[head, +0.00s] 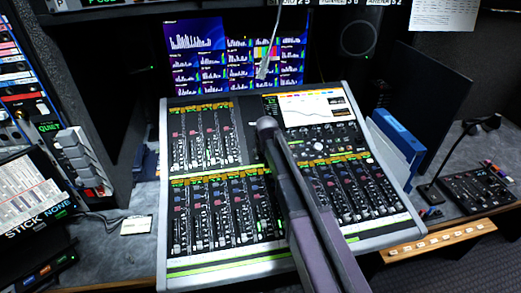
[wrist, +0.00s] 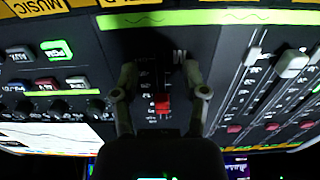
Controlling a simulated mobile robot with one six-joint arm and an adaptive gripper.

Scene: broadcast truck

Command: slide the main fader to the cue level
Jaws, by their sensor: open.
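In the wrist view a red fader cap (wrist: 162,104) sits on a short vertical slot in a dark panel strip (wrist: 150,60). A partly covered label starting with "M" is beside the slot. My gripper (wrist: 160,76) is open, with one finger to the left of the slot and one to the right. The red cap shows in the gap between the fingers, touched by neither. I cannot make out a cue level mark. In the head view the mixing console (head: 215,264) fills the middle, and my arm covers its centre, hiding the gripper and the red cap.
Other channel faders (wrist: 292,63) stand right of my gripper in the wrist view, and lit buttons (wrist: 57,50) to the left. In the head view a screen (head: 195,40) stands behind the console, blue binders (head: 396,135) at its right, and a small control box (head: 478,190) farther right.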

